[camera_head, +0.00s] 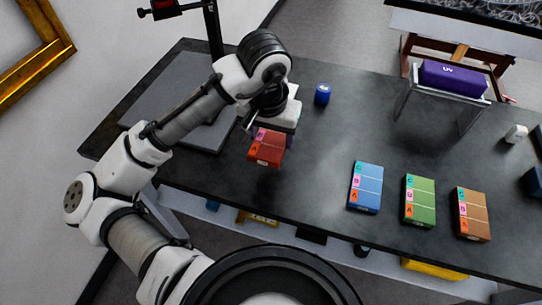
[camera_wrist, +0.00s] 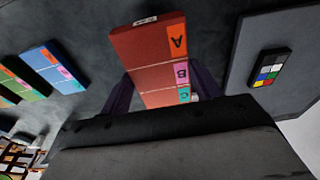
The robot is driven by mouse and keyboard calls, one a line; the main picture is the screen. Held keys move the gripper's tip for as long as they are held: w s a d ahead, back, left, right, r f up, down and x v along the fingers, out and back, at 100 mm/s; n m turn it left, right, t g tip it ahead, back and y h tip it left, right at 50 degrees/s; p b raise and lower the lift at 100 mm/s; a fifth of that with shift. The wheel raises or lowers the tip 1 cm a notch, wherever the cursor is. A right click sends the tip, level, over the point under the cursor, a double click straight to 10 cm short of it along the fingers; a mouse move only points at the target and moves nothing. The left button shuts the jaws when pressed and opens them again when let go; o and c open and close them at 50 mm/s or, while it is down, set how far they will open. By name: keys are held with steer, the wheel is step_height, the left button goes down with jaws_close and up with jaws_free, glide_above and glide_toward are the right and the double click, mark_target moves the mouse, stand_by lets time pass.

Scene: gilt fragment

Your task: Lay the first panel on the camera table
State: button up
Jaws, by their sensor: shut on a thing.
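A red panel (camera_head: 266,149) with coloured letter labels hangs in my gripper (camera_head: 271,128), over the dark table (camera_head: 310,185). In the wrist view the red panel (camera_wrist: 150,65) lies between the two dark fingers of my gripper (camera_wrist: 163,92), its A label toward the top. My gripper is shut on it. A flat grey board (camera_head: 165,100), under a black camera stand (camera_head: 213,32), lies on the left part of the table, partly hidden by my arm. The board also shows at the right of the wrist view (camera_wrist: 245,50), with a colour chart (camera_wrist: 270,68) on it.
Blue (camera_head: 366,187), green (camera_head: 419,201) and orange (camera_head: 472,214) panels lie in a row at the right front. A blue round container (camera_head: 322,94) stands behind my gripper. A purple UV lamp (camera_head: 454,79) sits on a clear stand. The table's middle is clear.

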mark_target(270, 143)
step_height(270, 143, down, 9)
steer(key=shift+r, duration=0.15)
stand_by(0.4)
steer(key=o, duration=1)
steer(key=r, duration=0.4)
steer(key=s+r, duration=0.1)
steer(key=r, duration=0.7)
steer(key=shift+s+a+b, duration=0.25)
steer(key=shift+s+b, duration=0.05)
steer(key=shift+s, duration=0.05)
